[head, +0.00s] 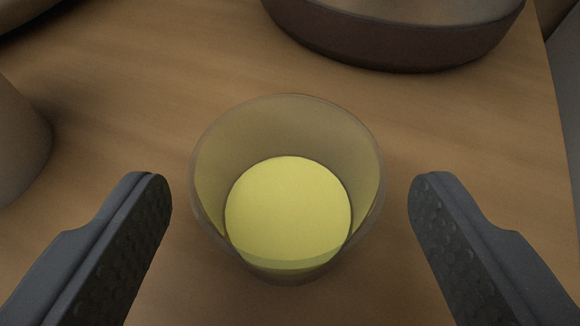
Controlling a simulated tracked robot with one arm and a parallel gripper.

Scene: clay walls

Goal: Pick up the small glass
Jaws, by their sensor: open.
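The small glass (288,135) stands upright on the wooden table in the middle of the head view. It is clear with a yellowish tint, and a pale yellow round surface shows inside it; I cannot tell whether this is liquid or the base. My gripper (290,195) is open, with one dark textured finger to the left of the glass and the other to the right. A gap shows between each finger and the glass, and neither finger touches it.
A dark brown round dish or pan (400,40) sits behind the glass at the top. A greyish rounded object (15,145) stands at the left edge, near the left finger. Another dark rim (20,12) shows at the top left corner. The wooden table (480,130) ends at the right.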

